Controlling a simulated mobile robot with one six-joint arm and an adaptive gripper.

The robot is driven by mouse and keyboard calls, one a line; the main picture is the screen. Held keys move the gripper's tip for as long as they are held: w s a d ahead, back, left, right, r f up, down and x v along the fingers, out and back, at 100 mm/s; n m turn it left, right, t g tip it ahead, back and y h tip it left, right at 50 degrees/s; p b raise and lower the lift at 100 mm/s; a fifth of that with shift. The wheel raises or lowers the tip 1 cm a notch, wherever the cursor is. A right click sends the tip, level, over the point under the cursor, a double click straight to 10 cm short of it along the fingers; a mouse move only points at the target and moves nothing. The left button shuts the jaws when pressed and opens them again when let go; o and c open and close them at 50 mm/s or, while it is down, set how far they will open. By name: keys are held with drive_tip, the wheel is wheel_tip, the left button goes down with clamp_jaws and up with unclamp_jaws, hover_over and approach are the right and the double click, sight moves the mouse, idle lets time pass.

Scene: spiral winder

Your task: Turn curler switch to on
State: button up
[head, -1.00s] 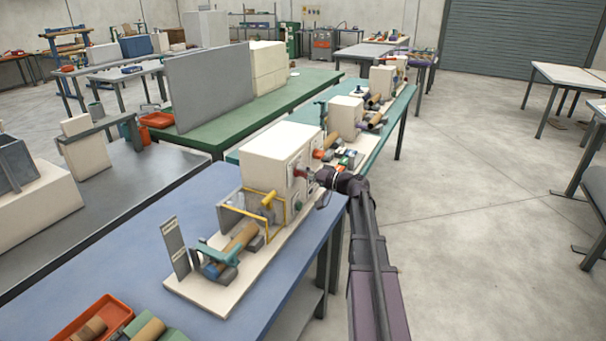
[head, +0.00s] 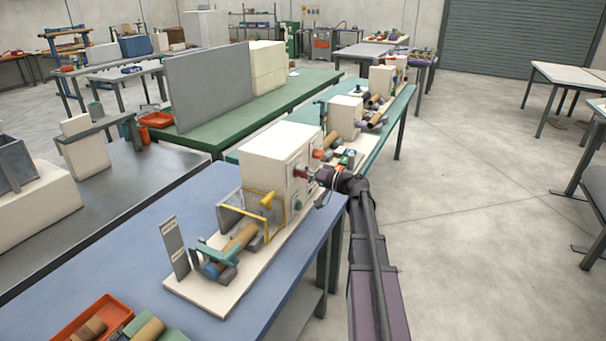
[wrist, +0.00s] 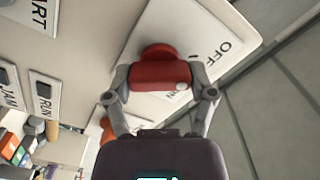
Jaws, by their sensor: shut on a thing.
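The curler machine (head: 272,160) is a cream box on the blue table, with its control face toward my arm. In the wrist view its switch is a red knob (wrist: 158,76) on a white plate (wrist: 200,40) marked "OFF"; another label is mostly hidden behind the knob. My gripper (wrist: 160,82) has a grey finger on each side of the red knob and is shut on it. A small light dot sits at the knob's right end. In the head view my gripper (head: 312,176) reaches the machine's right face, and the knob there is small.
Labels ending in "ART" (wrist: 40,14), "RUN" (wrist: 44,92) and "JAM" (wrist: 10,88) are on the same panel. A yellow-framed guard (head: 268,202) and a brown roll (head: 238,240) are in front of the machine. Open floor (head: 460,220) lies to the right.

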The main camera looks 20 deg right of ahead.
drive_tip(key=m, duration=0.4)
drive_tip(key=shift+m, duration=0.3)
drive_tip(key=m, duration=0.3)
drive_tip(key=shift+m, duration=0.3)
drive_tip(key=m, duration=0.3)
drive_tip(key=shift+m, duration=0.3)
drive_tip(key=shift+f+m, duration=0.1)
drive_tip(key=shift+m, duration=1.5)
drive_tip(key=o, duration=1.1)
drive_tip(key=shift+a, duration=0.1)
drive_tip(key=shift+c, duration=0.2)
drive_tip(key=shift+s, duration=0.1)
